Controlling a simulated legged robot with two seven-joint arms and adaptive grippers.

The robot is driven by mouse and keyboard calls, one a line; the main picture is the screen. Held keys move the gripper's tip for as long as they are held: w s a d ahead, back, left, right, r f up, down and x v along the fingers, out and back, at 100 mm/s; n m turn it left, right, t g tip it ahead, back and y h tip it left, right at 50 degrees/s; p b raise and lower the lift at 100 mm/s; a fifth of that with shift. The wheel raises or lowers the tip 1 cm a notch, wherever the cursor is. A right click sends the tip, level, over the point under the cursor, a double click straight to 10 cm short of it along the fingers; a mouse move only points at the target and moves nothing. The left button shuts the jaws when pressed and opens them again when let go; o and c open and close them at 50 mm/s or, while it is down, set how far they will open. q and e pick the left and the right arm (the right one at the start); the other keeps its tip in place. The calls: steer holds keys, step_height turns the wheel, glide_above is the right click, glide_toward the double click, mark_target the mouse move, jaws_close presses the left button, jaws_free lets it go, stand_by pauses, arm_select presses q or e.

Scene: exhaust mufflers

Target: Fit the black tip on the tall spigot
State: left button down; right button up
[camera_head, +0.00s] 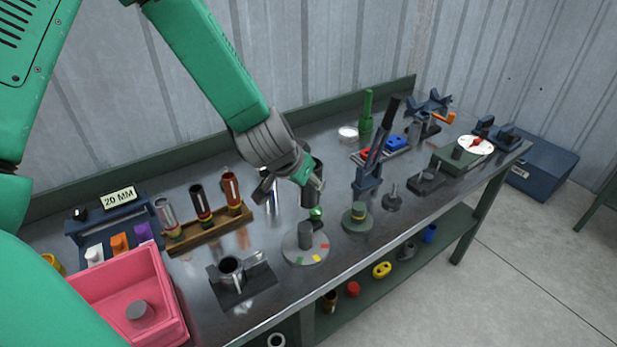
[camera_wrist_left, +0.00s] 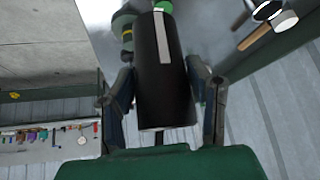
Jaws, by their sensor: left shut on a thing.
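My left gripper (camera_head: 292,190) is shut on the black tip (camera_head: 312,188), a dark cylinder held above the bench. In the left wrist view the black tip (camera_wrist_left: 166,85) sits between both fingers (camera_wrist_left: 162,100) and carries a pale stripe along its side. Below it in the head view stands a round grey disc (camera_head: 292,252) with a short dark grey post (camera_head: 305,234) and coloured marks. A green knob (camera_head: 316,212) shows just under the black tip, behind the post. I cannot tell whether tip and knob touch, or which post is the tall spigot. My right gripper is not in view.
A wooden rack (camera_head: 212,232) with several tubes and a pink bin (camera_head: 176,300) stand left. A dark holder (camera_head: 243,285) is in front. A green round base (camera_head: 357,219) and an upright lever tool (camera_head: 368,178) stand right of the disc.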

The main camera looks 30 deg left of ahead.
mark_target(301, 205)
arm_select(q)
steer(key=shift+s+a+h, duration=0.2)
steer(key=shift+s+h, duration=0.2)
steer(key=shift+s, duration=0.3)
steer(key=shift+s+a+f+m, duration=0.1)
steer(key=shift+s+a+m, duration=0.1)
steer(key=shift+s+m, duration=0.1)
steer(key=shift+w+d+p, duration=0.25)
steer(key=shift+d+p, duration=0.05)
steer(key=shift+s+f, duration=0.1)
steer(key=shift+f, duration=0.15)
steer(key=shift+d+f+b, duration=0.1)
steer(key=shift+f+b, duration=0.25)
steer(key=shift+b, duration=0.2)
steer(key=f+b, duration=0.2)
steer(key=f, duration=0.1)
steer(key=f+b, duration=0.1)
steer(key=shift+a+f, duration=0.35)
steer(key=shift+d+f, duration=0.1)
steer(key=shift+f, duration=0.1)
steer(key=shift+d, duration=0.1)
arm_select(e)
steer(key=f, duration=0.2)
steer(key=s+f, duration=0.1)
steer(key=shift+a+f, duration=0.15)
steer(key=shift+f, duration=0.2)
